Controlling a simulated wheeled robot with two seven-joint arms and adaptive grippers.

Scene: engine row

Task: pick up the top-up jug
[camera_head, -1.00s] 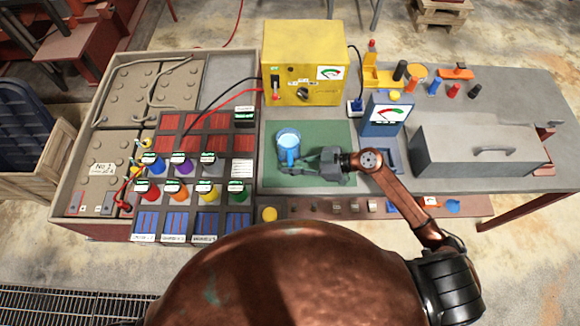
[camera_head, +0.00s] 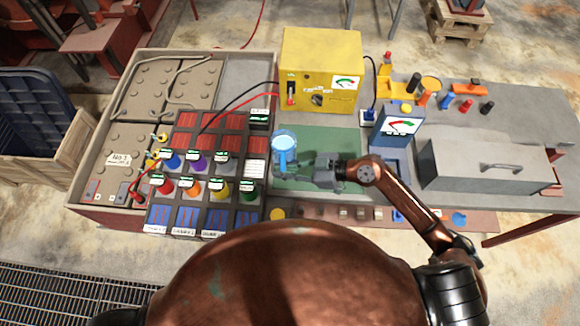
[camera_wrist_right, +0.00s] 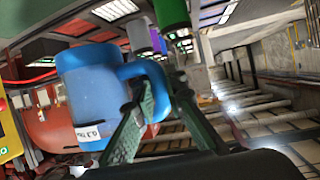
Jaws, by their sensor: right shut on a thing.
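The top-up jug (camera_head: 284,146) is a translucent light-blue jug with a darker blue handle. In the head view it is at the left edge of the green mat (camera_head: 335,172), close to the rack of bottles. My right gripper (camera_head: 303,172) reaches it from the right and is shut on its handle. In the right wrist view the jug (camera_wrist_right: 92,100) fills the left middle, with a white label low on its side, and the fingers (camera_wrist_right: 150,108) are at the handle. The head view does not show clearly whether its base touches anything. My left gripper is not in view.
A dark rack (camera_head: 178,186) of bottles with coloured caps stands left of the jug. A yellow meter box (camera_head: 320,68) with red and black cables is behind it. A blue gauge stand (camera_head: 397,124) and a grey lidded box (camera_head: 480,165) are to the right.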

